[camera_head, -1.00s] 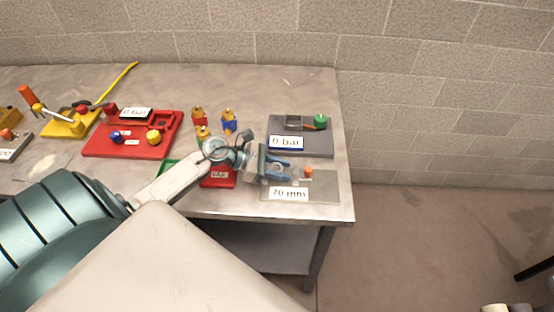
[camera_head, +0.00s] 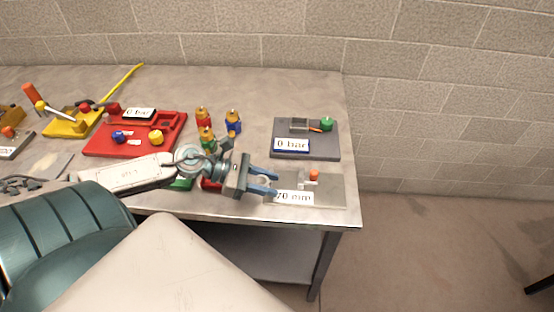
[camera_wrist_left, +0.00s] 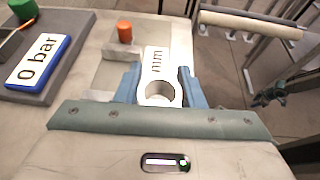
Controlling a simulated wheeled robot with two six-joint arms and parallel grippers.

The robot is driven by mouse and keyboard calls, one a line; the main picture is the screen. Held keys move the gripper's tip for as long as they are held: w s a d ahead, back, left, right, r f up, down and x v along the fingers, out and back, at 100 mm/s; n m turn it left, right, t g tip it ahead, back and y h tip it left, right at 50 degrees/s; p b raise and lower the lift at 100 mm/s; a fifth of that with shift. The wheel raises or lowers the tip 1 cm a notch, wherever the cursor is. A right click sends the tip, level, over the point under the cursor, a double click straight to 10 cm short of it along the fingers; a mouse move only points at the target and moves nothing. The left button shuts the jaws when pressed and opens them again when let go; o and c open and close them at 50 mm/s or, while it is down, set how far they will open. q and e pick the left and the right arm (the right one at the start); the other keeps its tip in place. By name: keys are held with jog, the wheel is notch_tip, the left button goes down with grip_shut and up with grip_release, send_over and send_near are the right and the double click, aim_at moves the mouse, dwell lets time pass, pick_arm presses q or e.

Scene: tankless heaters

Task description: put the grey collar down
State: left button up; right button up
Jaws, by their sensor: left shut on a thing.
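My left gripper (camera_head: 266,182) is over the front right part of the bench, at the left end of a grey plate with a "70 mm" label (camera_head: 293,197). In the left wrist view its blue fingers (camera_wrist_left: 160,92) are shut on the grey collar (camera_wrist_left: 160,101), a pale ring with a round hole facing the camera. The label shows just beyond the collar. I cannot tell whether the collar touches the plate. In the head view the collar is mostly hidden by the gripper. My right gripper is not in view.
The plate has an orange knob (camera_head: 314,174). Behind it stands a dark grey "0 bar" board (camera_head: 312,150) with a green knob (camera_head: 327,124). Several coloured valves (camera_head: 233,122) and a red board (camera_head: 110,146) are to the left. The bench's right edge is close.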

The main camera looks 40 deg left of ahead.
pick_arm(q)
jog(key=s+p, duration=0.1)
jog(key=s, duration=0.1)
jog(key=s+p, duration=0.1)
jog(key=s, duration=0.1)
jog(key=s+r+p, duration=0.1)
jog(key=s+p, duration=0.1)
jog(key=shift+d, duration=0.15)
jog(key=shift+s+f+p, duration=0.1)
jog(key=shift+s+p, duration=0.2)
jog(key=shift+s, duration=0.45)
jog(key=w+d+r+b, duration=0.2)
jog(key=w+d, duration=0.3)
jog(key=w, duration=0.3)
jog(key=w+d+r+b, duration=0.2)
jog(key=w+d+r, duration=0.3)
jog(key=w, duration=0.2)
jog(key=shift+w, duration=0.35)
